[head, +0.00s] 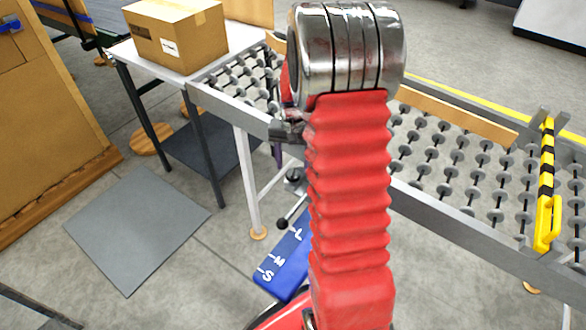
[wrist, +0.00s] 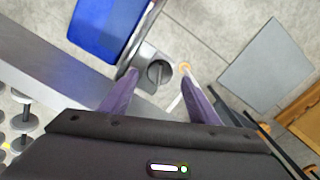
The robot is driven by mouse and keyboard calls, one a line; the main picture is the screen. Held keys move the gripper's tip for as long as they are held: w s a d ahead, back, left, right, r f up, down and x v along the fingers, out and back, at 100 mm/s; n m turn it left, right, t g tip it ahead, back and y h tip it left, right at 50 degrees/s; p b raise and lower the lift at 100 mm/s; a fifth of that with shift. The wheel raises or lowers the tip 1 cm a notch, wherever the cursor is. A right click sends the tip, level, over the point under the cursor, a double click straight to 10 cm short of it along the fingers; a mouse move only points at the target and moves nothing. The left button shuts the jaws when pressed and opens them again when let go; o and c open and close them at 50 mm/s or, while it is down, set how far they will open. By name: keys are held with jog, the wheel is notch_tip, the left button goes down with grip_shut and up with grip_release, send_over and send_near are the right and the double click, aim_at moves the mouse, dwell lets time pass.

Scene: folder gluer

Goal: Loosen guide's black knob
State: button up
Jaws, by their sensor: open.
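The black knob (wrist: 157,72) is a dark round knob with a raised bar, on a grey metal block (wrist: 146,60) beside a blue plate (wrist: 105,25) in the wrist view. My gripper (wrist: 158,76) is open, its two purple fingers left and right of the knob in the picture. I see no contact, and cannot tell how far the tips are from it in depth. In the head view, my red arm hides most of the gripper. The blue plate (head: 281,265) there carries the white letters S, M and L; a dark, small part (head: 294,176) shows above it.
A roller conveyor (head: 450,165) with a metal side rail (head: 445,215) runs beside my arm. A yellow-black striped bar (head: 546,185) crosses it at right. A cardboard box (head: 177,35) sits on the table at back left. A grey mat (head: 137,228) lies on open floor.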

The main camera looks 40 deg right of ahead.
aim_at(293, 171)
jog(key=shift+f, duration=1.5)
jog(key=c, duration=1)
